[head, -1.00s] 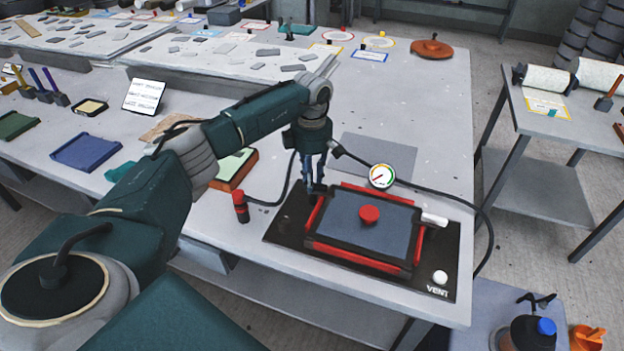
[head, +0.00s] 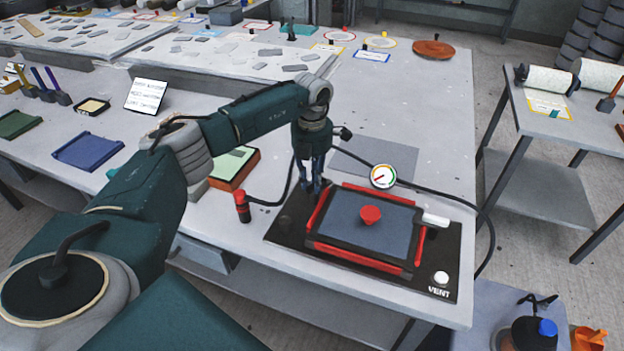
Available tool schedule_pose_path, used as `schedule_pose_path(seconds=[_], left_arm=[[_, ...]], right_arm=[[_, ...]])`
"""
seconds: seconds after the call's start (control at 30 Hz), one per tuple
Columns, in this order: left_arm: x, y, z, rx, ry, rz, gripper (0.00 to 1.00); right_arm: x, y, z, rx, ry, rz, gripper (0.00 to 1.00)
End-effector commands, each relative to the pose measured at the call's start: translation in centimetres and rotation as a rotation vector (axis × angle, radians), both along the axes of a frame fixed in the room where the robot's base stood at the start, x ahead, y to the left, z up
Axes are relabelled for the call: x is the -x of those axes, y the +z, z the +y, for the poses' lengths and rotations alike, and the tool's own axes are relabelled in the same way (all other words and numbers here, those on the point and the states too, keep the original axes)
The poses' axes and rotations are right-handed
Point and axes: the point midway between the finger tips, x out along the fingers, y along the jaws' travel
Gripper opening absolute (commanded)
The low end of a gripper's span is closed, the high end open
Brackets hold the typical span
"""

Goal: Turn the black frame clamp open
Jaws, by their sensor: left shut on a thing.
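The black frame (head: 318,231) lies around a grey-blue panel on a black base plate (head: 285,228) at the table's front right. Red strips run along its sides, and a red knob (head: 371,215) stands on the panel. My left gripper (head: 313,190) points down at the frame's back left corner, with its fingers close together. It is shut on what seems to be the black frame clamp, which the fingers mostly hide. I cannot make out the clamp's angle. My right gripper is not in view.
A pressure gauge (head: 383,176) with a black hose stands behind the frame. A red-capped cylinder (head: 242,206) is to its left and a white handle (head: 435,219) to its right. A white button (head: 441,277) marked VENT is at front right.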

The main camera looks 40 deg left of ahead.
Motion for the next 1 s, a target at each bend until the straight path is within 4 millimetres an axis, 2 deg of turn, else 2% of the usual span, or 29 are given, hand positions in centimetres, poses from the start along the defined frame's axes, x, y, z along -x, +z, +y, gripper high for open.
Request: schedule_pose_path(seconds=[0.2,0.5,1.0], left_arm=[[-0.04,0.27,-0.02,0.0,0.192,-0.005,0.0],[0.04,0.29,-0.08,0.001,0.384,-0.006,0.0],[0.02,0.29,-0.11,0.001,0.483,-0.008,0.0]], right_arm=[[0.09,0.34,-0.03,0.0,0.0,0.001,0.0],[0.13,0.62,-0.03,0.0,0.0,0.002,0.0],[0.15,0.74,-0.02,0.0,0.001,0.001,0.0]])
